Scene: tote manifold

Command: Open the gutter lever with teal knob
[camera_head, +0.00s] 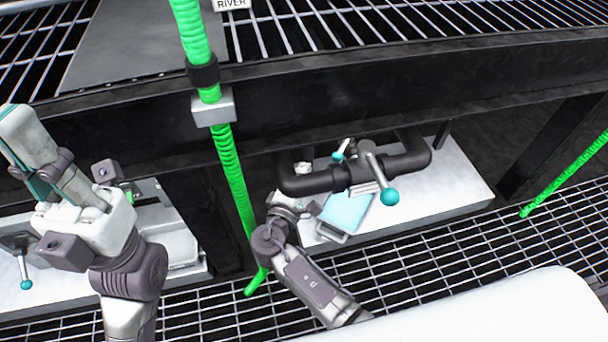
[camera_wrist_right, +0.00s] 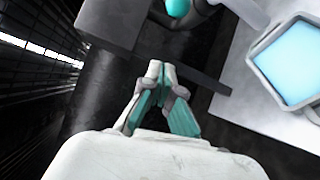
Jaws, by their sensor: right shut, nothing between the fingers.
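A metal lever with a teal knob (camera_head: 390,197) sticks out from the dark pipe (camera_head: 410,165) toward the front. A smaller teal knob (camera_head: 338,156) shows behind it on the same pipework. My right gripper (camera_head: 288,202) is at the left end of this pipe, left of the levers and apart from the larger knob. In the right wrist view its fingers (camera_wrist_right: 157,75) are shut and empty, with a teal knob (camera_wrist_right: 178,8) beyond them at the top edge.
A light-blue panel (camera_head: 346,212) lies just right of my right gripper, and shows in the right wrist view (camera_wrist_right: 295,58). A green hose (camera_head: 230,165) hangs left of it. A dark beam (camera_head: 330,100) crosses above. Another teal-knobbed lever (camera_head: 26,284) is far left.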

